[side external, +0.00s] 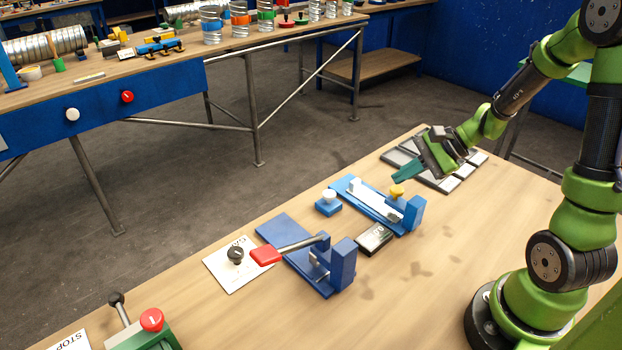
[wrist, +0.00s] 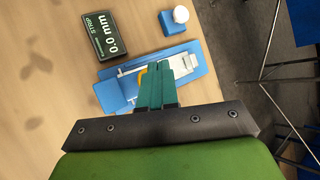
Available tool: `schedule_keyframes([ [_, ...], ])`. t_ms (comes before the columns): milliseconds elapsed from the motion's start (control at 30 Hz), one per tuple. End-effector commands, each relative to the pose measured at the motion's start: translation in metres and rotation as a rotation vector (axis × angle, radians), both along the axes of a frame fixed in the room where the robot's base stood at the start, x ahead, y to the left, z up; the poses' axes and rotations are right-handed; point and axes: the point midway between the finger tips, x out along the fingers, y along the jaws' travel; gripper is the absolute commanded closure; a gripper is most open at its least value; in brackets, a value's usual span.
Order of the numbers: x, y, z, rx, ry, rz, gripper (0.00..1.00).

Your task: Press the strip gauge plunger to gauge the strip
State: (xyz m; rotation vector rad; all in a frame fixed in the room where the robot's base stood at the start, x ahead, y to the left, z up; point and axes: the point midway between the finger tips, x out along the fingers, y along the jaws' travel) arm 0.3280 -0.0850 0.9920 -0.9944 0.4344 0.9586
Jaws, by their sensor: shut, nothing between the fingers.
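The strip gauge is a blue base (side external: 359,202) with a pale strip (side external: 377,203) along it and a blue block at its near right end. Its yellow plunger (side external: 397,191) stands up over the strip. In the wrist view, the plunger (wrist: 143,75) is mostly hidden behind my fingers. My gripper (side external: 399,179) has teal fingers, shut and empty, with the tips just above the plunger; I cannot tell whether they touch it. The fingers also show over the gauge in the wrist view (wrist: 165,75). The dark display (wrist: 112,34) beside the gauge reads STRIP 0.0 mm.
A small blue box with a white button (side external: 329,197) stands beside the gauge. Grey trays (side external: 445,183) lie behind my gripper. Bare table lies to the right.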

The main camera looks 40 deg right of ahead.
Motion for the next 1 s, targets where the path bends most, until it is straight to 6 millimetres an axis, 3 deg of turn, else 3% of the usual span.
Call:
schedule_keyframes([
  [1000, -0.0001, -0.0001, -0.0087, 0.0, 0.001, 0.001, 1.0],
])
